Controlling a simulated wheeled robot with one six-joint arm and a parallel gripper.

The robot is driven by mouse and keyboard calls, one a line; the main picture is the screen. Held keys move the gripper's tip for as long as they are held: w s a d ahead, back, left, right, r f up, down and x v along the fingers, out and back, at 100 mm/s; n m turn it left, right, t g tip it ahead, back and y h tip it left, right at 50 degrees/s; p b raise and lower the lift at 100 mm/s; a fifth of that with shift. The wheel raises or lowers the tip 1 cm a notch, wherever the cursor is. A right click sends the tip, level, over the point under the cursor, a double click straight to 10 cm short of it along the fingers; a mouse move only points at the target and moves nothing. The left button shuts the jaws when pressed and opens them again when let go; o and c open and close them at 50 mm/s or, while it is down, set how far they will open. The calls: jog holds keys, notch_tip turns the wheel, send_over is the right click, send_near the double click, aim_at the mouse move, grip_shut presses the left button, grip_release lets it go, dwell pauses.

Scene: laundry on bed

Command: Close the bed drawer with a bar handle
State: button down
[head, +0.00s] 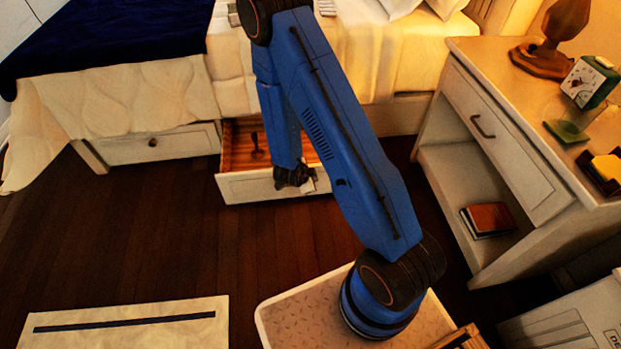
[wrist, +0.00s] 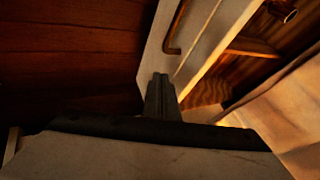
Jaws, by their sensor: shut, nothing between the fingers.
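The bed drawer (head: 262,188) stands pulled out under the bed, with its brown wooden inside showing. Its pale front (wrist: 158,62) also shows in the wrist view, with a dark bar handle (wrist: 176,32) on its outer face. In the head view my arm hides part of the drawer, and I cannot make out the handle there. My gripper (head: 305,184) is at the drawer front's right part. In the wrist view its fingers (wrist: 160,88) are together and empty, close to the drawer front and apart from the handle. I cannot tell whether they touch the front.
A shut drawer with a round knob (head: 152,142) is to the left under the bed (head: 135,95). A dark object (head: 257,147) is inside the open drawer. A nightstand (head: 455,205) stands at right. A pale mat (head: 125,325) lies front left; dark floor between is clear.

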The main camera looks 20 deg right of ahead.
jog(key=shift+w+d+f, duration=0.1)
jog(key=shift+w+d, duration=0.15)
jog(key=shift+w, duration=0.45)
jog(key=shift+w+d+f, duration=0.1)
jog(key=shift+w+d, duration=0.1)
jog(key=shift+w, duration=0.45)
jog(key=shift+w+d, duration=0.25)
jog(key=shift+w, duration=0.45)
jog(key=shift+w, duration=0.15)
